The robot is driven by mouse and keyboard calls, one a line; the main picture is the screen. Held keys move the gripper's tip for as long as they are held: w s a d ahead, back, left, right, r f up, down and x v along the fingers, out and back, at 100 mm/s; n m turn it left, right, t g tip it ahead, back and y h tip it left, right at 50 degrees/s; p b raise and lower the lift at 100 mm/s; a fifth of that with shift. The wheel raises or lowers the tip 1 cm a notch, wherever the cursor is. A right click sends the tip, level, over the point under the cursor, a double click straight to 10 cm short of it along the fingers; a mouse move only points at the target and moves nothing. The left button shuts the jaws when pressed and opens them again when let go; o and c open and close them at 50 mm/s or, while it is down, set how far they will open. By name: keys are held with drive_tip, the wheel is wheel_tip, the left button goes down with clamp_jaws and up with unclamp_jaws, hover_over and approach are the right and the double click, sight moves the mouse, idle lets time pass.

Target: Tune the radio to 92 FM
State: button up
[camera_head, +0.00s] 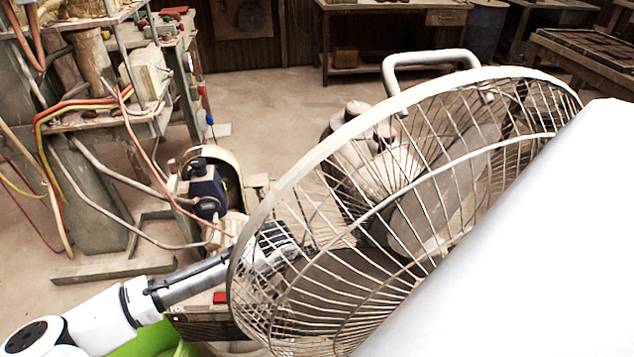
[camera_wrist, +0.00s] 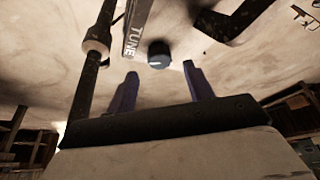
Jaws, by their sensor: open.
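In the wrist view a round dark blue knob (camera_wrist: 158,54) with a small pale mark sits beside a dark strip lettered TUNE (camera_wrist: 136,30). My gripper (camera_wrist: 160,72) is open, its two purple fingers either side of the knob's line, with the knob just beyond the tips. I see no contact. In the head view my gripper (camera_head: 272,246) is partly hidden behind a wire fan guard. A dark box with white lettering and a red button (camera_head: 220,298), seemingly the radio (camera_head: 205,325), shows below my arm. No frequency reading is legible.
A large wire fan guard (camera_head: 258,215) stands in front of the gripper in the head view. Left is a cluttered bench (camera_head: 100,120) with hoses. A green bin (camera_head: 150,340) is below my arm. In the wrist view a dark rod (camera_wrist: 95,45) runs left of the fingers.

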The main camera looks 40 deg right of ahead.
drive_tip(key=shift+x, duration=1.85)
drive_tip(key=c, duration=1)
drive_tip(key=shift+n, duration=0.4)
drive_tip(key=n+t, duration=0.1)
drive_tip(key=n, duration=0.2)
drive_tip(key=n+t+p, duration=0.1)
drive_tip(key=n, duration=0.1)
drive_tip(key=shift+s+d+n, duration=0.1)
drive_tip(key=shift+s+n, duration=0.05)
drive_tip(key=shift+n, duration=0.25)
drive_tip(key=n+t+y, duration=0.1)
drive_tip(key=n, duration=0.1)
drive_tip(key=n+t+y+p, duration=0.1)
drive_tip(key=n, duration=0.2)
drive_tip(key=shift+n+p, duration=0.3)
